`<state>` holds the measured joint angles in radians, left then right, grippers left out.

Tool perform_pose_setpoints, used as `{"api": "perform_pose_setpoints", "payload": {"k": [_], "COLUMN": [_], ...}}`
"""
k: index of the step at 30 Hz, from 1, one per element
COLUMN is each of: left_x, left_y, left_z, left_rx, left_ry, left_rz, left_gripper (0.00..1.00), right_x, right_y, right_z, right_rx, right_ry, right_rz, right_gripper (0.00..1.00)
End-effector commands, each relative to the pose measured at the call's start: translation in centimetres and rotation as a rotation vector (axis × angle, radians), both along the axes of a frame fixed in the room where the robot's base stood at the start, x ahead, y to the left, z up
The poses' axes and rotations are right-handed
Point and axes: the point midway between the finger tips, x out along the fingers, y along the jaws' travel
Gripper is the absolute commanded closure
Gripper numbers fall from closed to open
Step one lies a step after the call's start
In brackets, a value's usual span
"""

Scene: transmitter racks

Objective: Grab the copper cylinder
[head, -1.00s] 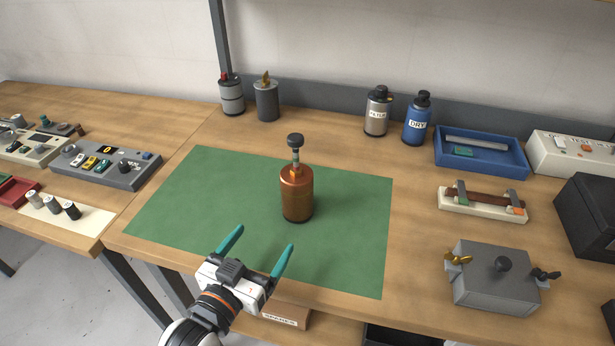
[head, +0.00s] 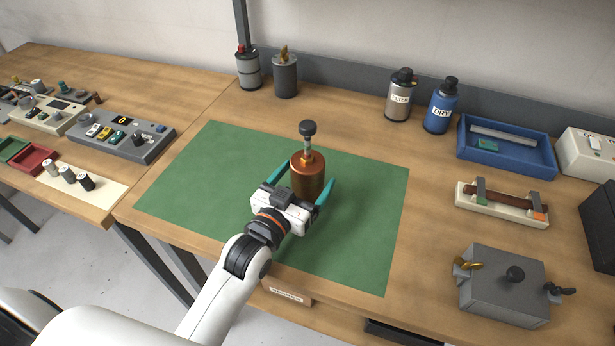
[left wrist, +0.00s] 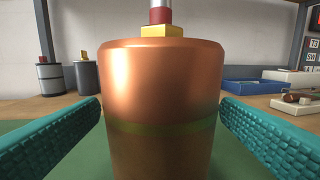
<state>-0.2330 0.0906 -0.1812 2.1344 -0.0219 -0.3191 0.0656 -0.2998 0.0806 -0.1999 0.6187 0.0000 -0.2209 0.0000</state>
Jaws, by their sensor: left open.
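The copper cylinder (head: 308,178) stands upright on the green mat (head: 230,150), with a metal stem and a black knob on top. My left gripper (head: 301,185) is open, with one teal finger on each side of the cylinder. In the left wrist view the copper cylinder (left wrist: 162,100) fills the middle, between the two fingers, with a visible gap on both sides. Its base is hidden there, and in the head view the gripper body covers its lower front. My right gripper is not in view.
A grey box with wing nuts (head: 505,285) stands at the right front. A filter canister (head: 400,98), a blue bottle (head: 441,108) and a blue tray (head: 506,150) stand at the back right. Two grey cylinders are at the back left. The mat around the copper cylinder is clear.

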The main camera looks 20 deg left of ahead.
Motion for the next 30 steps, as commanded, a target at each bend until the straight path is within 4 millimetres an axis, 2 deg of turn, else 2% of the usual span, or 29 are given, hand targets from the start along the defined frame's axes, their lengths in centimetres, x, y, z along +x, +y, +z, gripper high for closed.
{"api": "perform_pose_setpoints", "payload": {"k": [3, 6, 15, 26, 30], "left_x": [2.0, 2.9, 3.3, 3.3, 3.3], "left_y": [-0.4, -0.6, -0.7, -0.7, -0.7], "left_z": [0.1, 0.0, -0.1, -0.1, 0.0], "left_rx": [0.000, 0.000, 0.000, 0.000, -0.001], "left_ry": [-0.002, -0.002, -0.001, -0.001, -0.004], "left_rz": [0.001, 0.000, 0.000, 0.000, 0.000], "left_gripper": [0.13, 0.13, 0.15, 0.74, 0.74], "right_x": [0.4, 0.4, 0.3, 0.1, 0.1], "right_y": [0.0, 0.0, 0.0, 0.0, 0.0], "right_z": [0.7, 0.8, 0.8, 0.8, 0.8], "right_rx": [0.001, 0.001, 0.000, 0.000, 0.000], "right_ry": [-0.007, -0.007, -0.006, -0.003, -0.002], "right_rz": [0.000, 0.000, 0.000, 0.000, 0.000], "right_gripper": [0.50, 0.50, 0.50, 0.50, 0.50]}}
